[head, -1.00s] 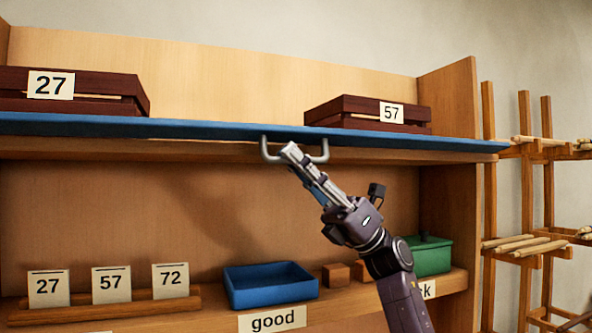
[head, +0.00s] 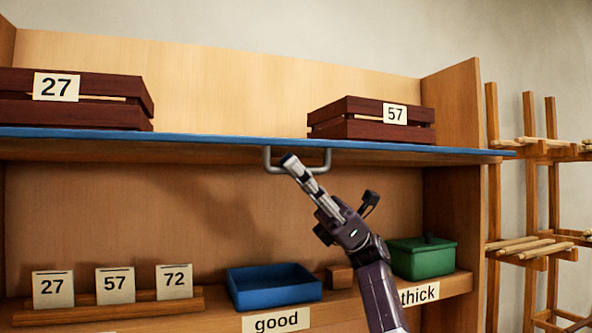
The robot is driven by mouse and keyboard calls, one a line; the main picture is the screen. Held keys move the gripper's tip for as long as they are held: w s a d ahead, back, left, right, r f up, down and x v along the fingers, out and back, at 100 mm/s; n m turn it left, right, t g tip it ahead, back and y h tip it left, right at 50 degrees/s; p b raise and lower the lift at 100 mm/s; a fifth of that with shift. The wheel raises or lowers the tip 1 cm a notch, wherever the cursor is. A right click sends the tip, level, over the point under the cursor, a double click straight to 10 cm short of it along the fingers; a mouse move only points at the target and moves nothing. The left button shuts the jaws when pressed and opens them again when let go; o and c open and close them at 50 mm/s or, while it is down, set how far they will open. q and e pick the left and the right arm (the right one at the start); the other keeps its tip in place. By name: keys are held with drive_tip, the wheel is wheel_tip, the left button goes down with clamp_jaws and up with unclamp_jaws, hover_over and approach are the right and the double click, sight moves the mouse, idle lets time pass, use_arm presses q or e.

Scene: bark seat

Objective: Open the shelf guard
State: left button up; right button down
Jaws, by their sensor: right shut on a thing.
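The shelf guard (head: 220,137) is a long blue panel along the front edge of the upper shelf. It shows as a thin strip, nearly edge-on. A grey U-shaped handle (head: 328,160) hangs below the strip near its middle. My right gripper (head: 290,164) reaches up from the lower right, its fingertips at the bottom bar of the handle and shut on it. The fingers cover part of that bar. My left gripper is not in view.
Dark red crates marked 27 (head: 110,113) and 57 (head: 350,130) stand on the upper shelf. Below are number cards (head: 115,285), a blue tray (head: 272,302), a wooden block (head: 340,277) and a green lidded box (head: 422,262). A wooden rack (head: 492,200) stands at the right.

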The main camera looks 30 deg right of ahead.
drive_tip(key=c, duration=2)
unclamp_jaws()
drive_tip(key=shift+d, duration=0.15)
drive_tip(key=v, duration=1.2)
drive_tip(key=shift+s, duration=0.1)
